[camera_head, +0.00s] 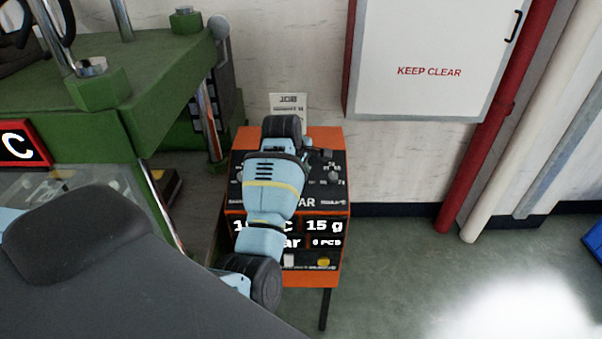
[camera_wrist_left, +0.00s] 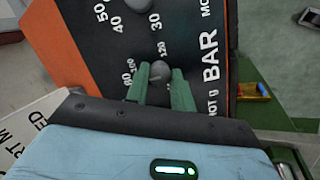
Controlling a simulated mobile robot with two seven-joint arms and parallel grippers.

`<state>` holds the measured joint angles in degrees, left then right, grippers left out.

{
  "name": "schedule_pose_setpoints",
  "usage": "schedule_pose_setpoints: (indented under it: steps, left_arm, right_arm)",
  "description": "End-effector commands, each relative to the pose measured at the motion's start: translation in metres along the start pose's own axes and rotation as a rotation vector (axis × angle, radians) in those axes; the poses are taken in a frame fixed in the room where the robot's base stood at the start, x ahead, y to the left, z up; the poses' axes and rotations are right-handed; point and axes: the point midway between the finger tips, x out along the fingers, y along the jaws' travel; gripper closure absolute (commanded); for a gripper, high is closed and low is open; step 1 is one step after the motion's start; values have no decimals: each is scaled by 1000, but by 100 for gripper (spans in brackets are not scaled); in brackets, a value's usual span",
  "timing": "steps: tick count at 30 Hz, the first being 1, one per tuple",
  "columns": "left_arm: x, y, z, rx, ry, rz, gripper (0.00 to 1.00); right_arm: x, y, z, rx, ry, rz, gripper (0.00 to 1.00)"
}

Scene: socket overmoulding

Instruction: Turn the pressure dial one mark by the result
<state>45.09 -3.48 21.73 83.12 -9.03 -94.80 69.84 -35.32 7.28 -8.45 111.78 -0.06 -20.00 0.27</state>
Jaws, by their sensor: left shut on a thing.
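The orange control box (camera_head: 325,137) with a black dial panel stands by the wall in the head view. My right gripper is not in view.
Another knob (camera_wrist_left: 168,4) sits above, near 30, 40 and 50. The display (camera_head: 323,227) shows 15 g and 0 PCS; other readings are partly covered. A JOB card (camera_head: 289,101) stands behind the box.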

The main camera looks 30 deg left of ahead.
Motion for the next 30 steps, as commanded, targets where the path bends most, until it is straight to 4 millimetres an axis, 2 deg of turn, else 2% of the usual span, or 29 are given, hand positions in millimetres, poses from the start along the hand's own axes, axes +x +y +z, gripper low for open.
schedule_pose_setpoints:
  steps: [8,21,30]
  left_arm:
    - [0,1,0,106,-2,-24,99]
    - [0,2,0,440,-6,-101,99]
    - [0,3,1,606,-9,-138,99]
  right_arm:
    - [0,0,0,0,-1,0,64]
    - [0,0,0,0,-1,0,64]
    - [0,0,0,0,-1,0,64]
